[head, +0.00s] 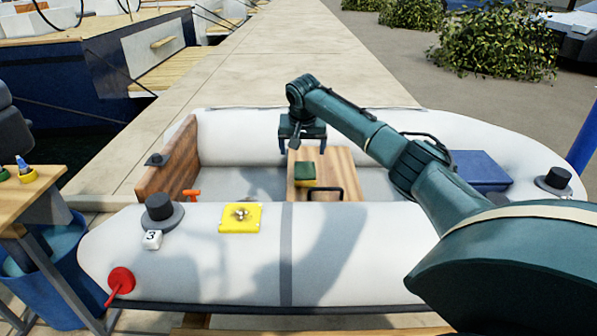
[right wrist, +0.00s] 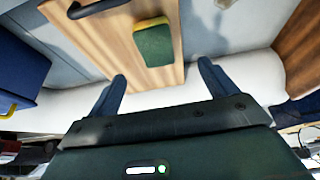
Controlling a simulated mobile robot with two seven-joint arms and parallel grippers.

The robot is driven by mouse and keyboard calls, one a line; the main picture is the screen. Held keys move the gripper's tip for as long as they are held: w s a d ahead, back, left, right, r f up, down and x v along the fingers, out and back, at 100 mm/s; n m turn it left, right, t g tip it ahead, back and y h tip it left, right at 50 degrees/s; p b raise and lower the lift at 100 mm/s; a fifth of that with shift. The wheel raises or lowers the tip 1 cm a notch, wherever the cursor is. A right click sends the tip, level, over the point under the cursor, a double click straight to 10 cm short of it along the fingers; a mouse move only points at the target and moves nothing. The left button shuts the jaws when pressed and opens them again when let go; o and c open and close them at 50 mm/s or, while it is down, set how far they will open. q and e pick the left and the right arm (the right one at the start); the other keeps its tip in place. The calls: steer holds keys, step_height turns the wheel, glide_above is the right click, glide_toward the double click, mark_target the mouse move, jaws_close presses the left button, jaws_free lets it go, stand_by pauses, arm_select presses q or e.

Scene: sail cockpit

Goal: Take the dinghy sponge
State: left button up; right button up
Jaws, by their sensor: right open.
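The dinghy sponge (head: 305,174), green on one side and yellow on the other, lies on a wooden board (head: 340,165) inside the white inflatable dinghy. In the right wrist view the sponge (right wrist: 154,44) lies beyond my fingertips, toward the top of the picture. My right gripper (head: 302,148) hangs above the dinghy, over the far side of the board. It is open, with its two fingers (right wrist: 162,80) apart and nothing between them. The sponge and the fingers do not touch. My left gripper does not show.
A black handle (head: 323,194) stands on the board close to the sponge. A yellow square patch (head: 241,217) and a black valve cap (head: 159,206) are on the near tube. A blue box (head: 481,170) sits at the dinghy's right. A small table (head: 50,186) stands at the left.

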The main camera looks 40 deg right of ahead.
steer(key=b, duration=0.1)
glide_above(305, 171)
steer(key=s+a, duration=0.2)
steer(key=f, duration=0.4)
steer(key=shift+w+a+f, duration=0.15)
steer(key=shift+w+f, duration=0.1)
steer(key=shift+f, duration=0.15)
steer(key=shift+w+d+f+b, duration=0.2)
steer(key=shift+f+b, duration=0.1)
steer(key=shift+f, duration=0.15)
steer(key=x, duration=0.1)
steer(key=b+x, duration=0.1)
steer(key=x, duration=0.1)
steer(key=b+x, duration=0.1)
steer(key=shift+s+d+f, duration=0.2)
steer(key=shift+s, duration=0.1)
arm_select(q)
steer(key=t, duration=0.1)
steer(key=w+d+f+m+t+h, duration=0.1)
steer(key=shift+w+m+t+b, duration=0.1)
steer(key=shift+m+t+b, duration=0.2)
steer(key=shift+b, duration=0.05)
arm_select(e)
steer(key=shift+w+d+f, duration=0.15)
steer(key=shift+f, duration=0.2)
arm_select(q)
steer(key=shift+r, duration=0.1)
